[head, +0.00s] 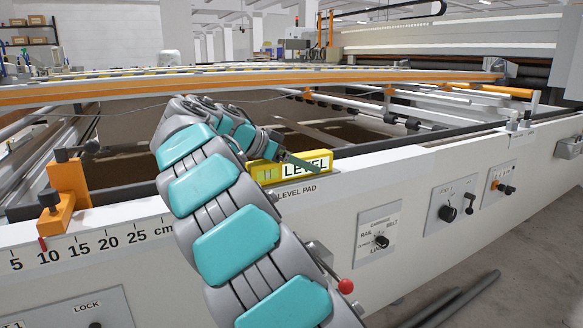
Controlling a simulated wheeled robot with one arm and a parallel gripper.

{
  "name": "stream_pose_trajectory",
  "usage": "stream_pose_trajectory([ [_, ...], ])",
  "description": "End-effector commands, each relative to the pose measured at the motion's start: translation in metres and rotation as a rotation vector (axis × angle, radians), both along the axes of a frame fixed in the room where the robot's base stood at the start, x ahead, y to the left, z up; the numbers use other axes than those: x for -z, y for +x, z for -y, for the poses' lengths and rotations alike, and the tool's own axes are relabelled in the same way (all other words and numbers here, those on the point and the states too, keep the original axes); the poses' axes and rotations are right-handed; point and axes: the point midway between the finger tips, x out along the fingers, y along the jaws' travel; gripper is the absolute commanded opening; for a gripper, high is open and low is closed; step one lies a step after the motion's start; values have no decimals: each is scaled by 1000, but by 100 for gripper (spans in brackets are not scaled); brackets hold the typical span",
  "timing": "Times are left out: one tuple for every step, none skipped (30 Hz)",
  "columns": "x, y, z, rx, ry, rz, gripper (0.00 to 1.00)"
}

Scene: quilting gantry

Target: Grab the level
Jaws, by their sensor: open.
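The level (307,168) is a yellow bar with a white label reading LEVEL. It sits on the top edge of the white gantry rail, above the words LEVEL PAD. My gripper (292,158) is at the level, reaching over from behind my arm. One dark greenish finger shows against the upper part of the level, near its label. The other finger is hard to make out. The jaws are open. Whether a finger touches the level cannot be told. My arm stands close to the level's left end.
An orange clamp (68,190) stands on the rail at the left, by a centimetre scale. Control panels with knobs (381,241) are on the rail's front face. A red-tipped lever (345,286) sticks out low beside my arm. An orange-edged beam (200,87) crosses behind.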

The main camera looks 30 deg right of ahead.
Motion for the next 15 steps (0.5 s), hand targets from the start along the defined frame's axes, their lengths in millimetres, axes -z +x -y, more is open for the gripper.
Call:
stream_pose_trajectory([
  [0, 0, 1, -1, -1, 1, 85],
  [0, 0, 1, -2, -1, 1, 85],
  [0, 0, 1, -2, -1, 1, 85],
  [0, 1, 1, -2, -1, 1, 85],
  [0, 1, 1, -3, -1, 1, 85],
  [0, 1, 1, -3, -1, 1, 84],
  [0, 1, 1, -2, -1, 2, 81],
  [0, 1, 1, -3, -1, 1, 77],
  [0, 1, 0, -2, -1, 2, 73],
  [0, 1, 0, -2, -1, 2, 69],
  [0, 1, 0, -2, -1, 2, 66],
  [0, 1, 0, -2, -1, 2, 61],
  [0, 1, 0, -2, -1, 2, 58],
  [0, 1, 0, -2, -1, 2, 55],
  [-1, 1, 0, -2, -1, 2, 50],
])
